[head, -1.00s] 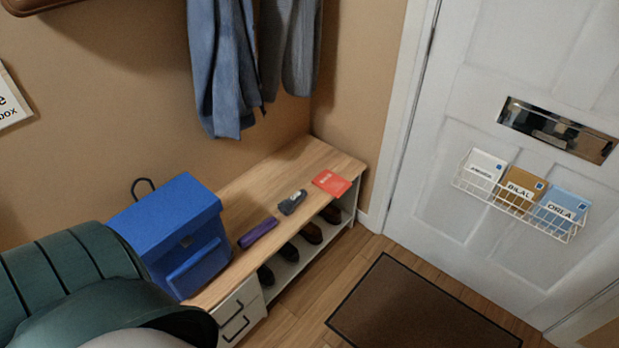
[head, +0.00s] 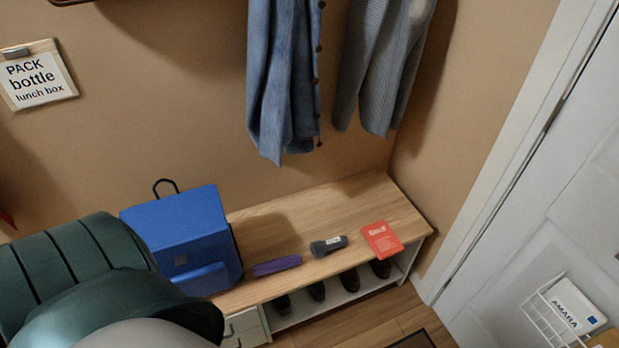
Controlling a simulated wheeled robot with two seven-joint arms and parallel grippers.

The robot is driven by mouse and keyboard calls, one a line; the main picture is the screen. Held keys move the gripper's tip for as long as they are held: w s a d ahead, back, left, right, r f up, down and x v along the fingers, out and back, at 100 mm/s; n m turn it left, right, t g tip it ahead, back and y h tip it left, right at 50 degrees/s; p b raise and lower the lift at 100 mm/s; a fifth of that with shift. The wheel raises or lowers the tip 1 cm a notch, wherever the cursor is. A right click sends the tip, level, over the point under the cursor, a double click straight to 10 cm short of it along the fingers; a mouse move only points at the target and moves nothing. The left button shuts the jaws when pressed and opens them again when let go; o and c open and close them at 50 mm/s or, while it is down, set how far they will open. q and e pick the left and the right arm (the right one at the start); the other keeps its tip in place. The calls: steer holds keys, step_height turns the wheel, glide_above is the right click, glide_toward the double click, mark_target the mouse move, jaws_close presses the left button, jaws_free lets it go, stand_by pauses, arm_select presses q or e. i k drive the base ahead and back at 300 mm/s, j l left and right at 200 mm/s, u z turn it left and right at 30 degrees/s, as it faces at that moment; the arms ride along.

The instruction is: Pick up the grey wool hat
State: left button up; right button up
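I do not see a grey wool hat in the head view. The wooden bench top (head: 300,215) holds a blue backpack (head: 185,235), a purple rolled item (head: 277,265), a dark grey torch (head: 328,245) and a red booklet (head: 382,239). Neither of my grippers shows in this view. A dark green part of my own arm fills the lower left and hides the bench's left end.
Shoes (head: 350,279) stand in the open shelf under the bench. A blue jacket (head: 283,80) and a grey knitted garment (head: 380,70) hang above. A note (head: 38,78) is on the wall. The white door (head: 540,200) with a wire letter basket (head: 545,315) is at right.

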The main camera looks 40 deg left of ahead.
mark_target(319, 249)
steer(key=i+l+u, duration=0.2)
steer(key=u, duration=0.2)
steer(key=i+l+u, duration=0.45)
steer(key=l+u, duration=0.3)
steer(key=i+l+u, duration=0.15)
steer(key=l+u, duration=0.25)
steer(key=j, duration=0.1)
